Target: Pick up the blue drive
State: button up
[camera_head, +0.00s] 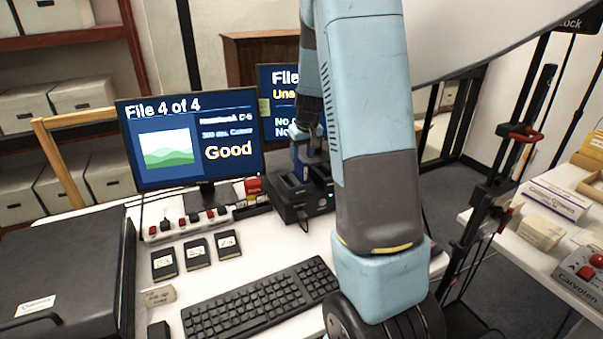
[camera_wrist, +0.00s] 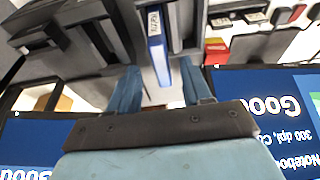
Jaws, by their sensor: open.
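The blue drive (camera_wrist: 156,52) stands upright in a slot of a black dock, its blue edge and a white label showing in the wrist view. My gripper (camera_wrist: 160,68) is open, with one finger on each side of the drive and gaps between. It is empty. In the head view my gripper (camera_head: 305,140) is just above the black docking station (camera_head: 297,204), partly hidden by my arm. I cannot clearly tell the drive from my fingers there.
A monitor (camera_head: 190,140) reading "File 4 of 4" and "Good" stands left of the dock, and a second monitor (camera_head: 278,95) is behind. Three dark drives (camera_head: 197,255) lie near a keyboard (camera_head: 260,305). A black case (camera_head: 65,270) fills the left.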

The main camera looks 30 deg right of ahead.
aim_at(301, 158)
jog(key=x, duration=0.4)
jog(key=shift+a+f, duration=0.15)
jog(key=shift+f, duration=0.25)
grip_shut()
